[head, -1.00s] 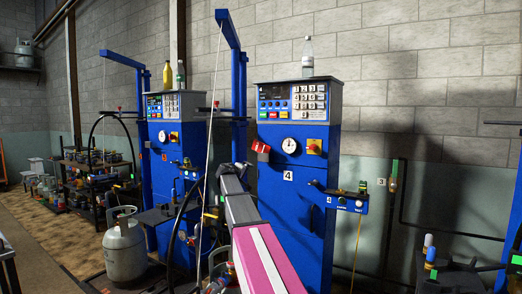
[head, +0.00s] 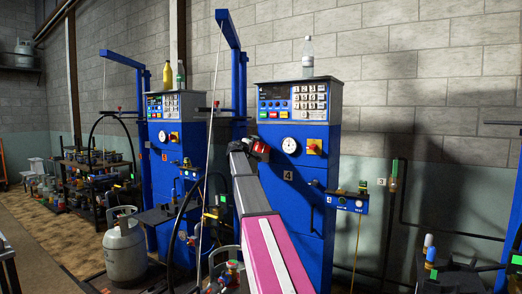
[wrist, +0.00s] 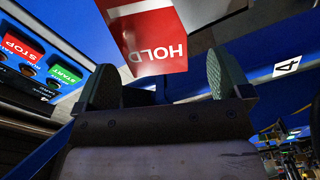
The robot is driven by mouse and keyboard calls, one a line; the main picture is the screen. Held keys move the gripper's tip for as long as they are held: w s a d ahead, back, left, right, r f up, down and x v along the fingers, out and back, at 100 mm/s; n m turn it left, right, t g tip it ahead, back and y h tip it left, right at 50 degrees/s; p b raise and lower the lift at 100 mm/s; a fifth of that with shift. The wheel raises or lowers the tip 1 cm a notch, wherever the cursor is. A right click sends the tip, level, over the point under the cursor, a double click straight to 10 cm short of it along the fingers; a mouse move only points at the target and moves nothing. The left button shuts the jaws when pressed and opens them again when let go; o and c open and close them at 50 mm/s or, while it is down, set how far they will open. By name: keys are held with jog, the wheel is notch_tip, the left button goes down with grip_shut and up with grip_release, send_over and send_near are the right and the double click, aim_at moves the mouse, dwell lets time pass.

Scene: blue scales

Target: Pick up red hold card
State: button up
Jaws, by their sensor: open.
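The red hold card (wrist: 154,42), with white "HOLD" lettering, shows at the top middle of the wrist view, upside down there. It lies just beyond and between the two fingertips of my gripper (wrist: 160,80), which are spread apart with nothing between them. In the head view the card (head: 261,147) is a small red patch at the left edge of the nearer blue scale cabinet (head: 287,225). My gripper (head: 250,150) is right beside it there and partly covers it. Whether the fingers touch the card cannot be told.
The cabinet's START and STOP button panel (wrist: 40,68) is at the left of the wrist view. A clear bottle (head: 307,57) stands on the cabinet top. A second blue cabinet (head: 172,140) and a gas cylinder (head: 125,246) stand to the left.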

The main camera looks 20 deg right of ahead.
jog(key=x, duration=0.4)
jog(key=shift+d+r, duration=0.1)
jog(key=shift+d, duration=0.3)
jog(key=c, duration=1.1)
jog(key=shift+o, duration=0.2)
jog(key=shift+r, duration=0.55)
jog(key=r, duration=0.1)
jog(key=a+r, duration=0.1)
jog(key=r, duration=0.1)
jog(key=shift+r, duration=0.25)
jog(key=a+r, duration=0.6)
jog(key=a, duration=0.4)
jog(key=m, duration=1.3)
send_over(258, 143)
jog(key=d, duration=0.3)
jog(key=shift+s+a+f, duration=0.15)
jog(key=shift+s+f, duration=0.25)
jog(key=shift+f, duration=0.2)
jog(key=shift+s+d+m, duration=0.2)
jog(key=shift+d+m, duration=0.4)
